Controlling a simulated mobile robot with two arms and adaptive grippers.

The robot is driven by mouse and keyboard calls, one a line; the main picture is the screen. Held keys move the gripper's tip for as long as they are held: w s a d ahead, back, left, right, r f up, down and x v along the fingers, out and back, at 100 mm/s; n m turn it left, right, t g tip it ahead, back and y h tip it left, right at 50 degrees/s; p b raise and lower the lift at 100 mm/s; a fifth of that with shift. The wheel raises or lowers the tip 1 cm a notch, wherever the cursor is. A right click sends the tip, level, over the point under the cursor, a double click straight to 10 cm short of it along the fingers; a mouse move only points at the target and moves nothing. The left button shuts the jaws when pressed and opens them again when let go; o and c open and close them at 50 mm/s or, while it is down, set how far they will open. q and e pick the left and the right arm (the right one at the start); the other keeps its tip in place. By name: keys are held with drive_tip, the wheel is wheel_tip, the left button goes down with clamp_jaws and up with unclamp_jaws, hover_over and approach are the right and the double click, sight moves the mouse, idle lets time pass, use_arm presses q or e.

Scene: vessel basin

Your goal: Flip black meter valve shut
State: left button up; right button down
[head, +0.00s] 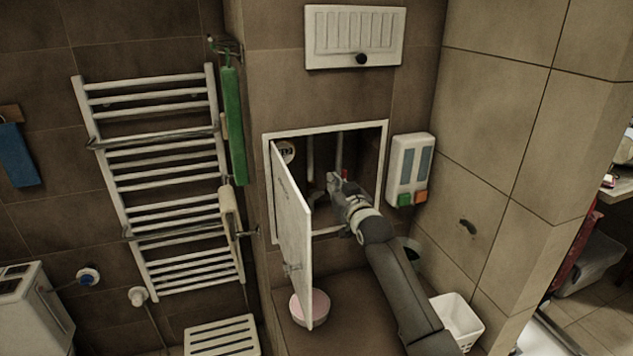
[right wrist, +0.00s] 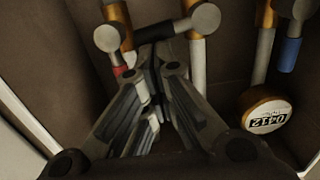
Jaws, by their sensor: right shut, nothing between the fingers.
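The open wall cabinet (head: 384,150) holds pipes, a meter and valves. In the right wrist view a black valve handle (right wrist: 157,32) extends left from a round grey fitting (right wrist: 205,17), roughly across its pipe. My right gripper (head: 336,182) reaches into the cabinet. In the wrist view its closed, empty fingers (right wrist: 160,66) are just below the black handle; I cannot tell whether they touch it. In the head view the gripper and arm hide the black handle. The round meter (right wrist: 267,112) reads upside down in the wrist view. My left gripper is not in view.
A red handle (right wrist: 120,71) is left of the fingers, a blue handle (right wrist: 289,54) far right. The white cabinet door (head: 292,235) hangs open left of my arm. A white dispenser (head: 408,168) is mounted right of the cabinet. A pink-topped round container (head: 310,306) stands below.

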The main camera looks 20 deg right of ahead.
drive_tip(key=shift+d+f+m, duration=0.1)
drive_tip(key=shift+f+m, duration=0.15)
drive_tip(key=shift+m, duration=0.15)
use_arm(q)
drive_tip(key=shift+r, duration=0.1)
use_arm(e)
drive_tip(key=shift+r, duration=0.15)
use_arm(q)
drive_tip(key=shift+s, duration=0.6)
use_arm(e)
drive_tip(key=s+r, duration=0.4)
drive_tip(key=s, duration=0.6)
drive_tip(key=shift+s+d, duration=0.15)
drive_tip(key=shift+s, duration=0.2)
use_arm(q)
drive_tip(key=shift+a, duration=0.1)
use_arm(e)
drive_tip(key=shift+r, duration=0.1)
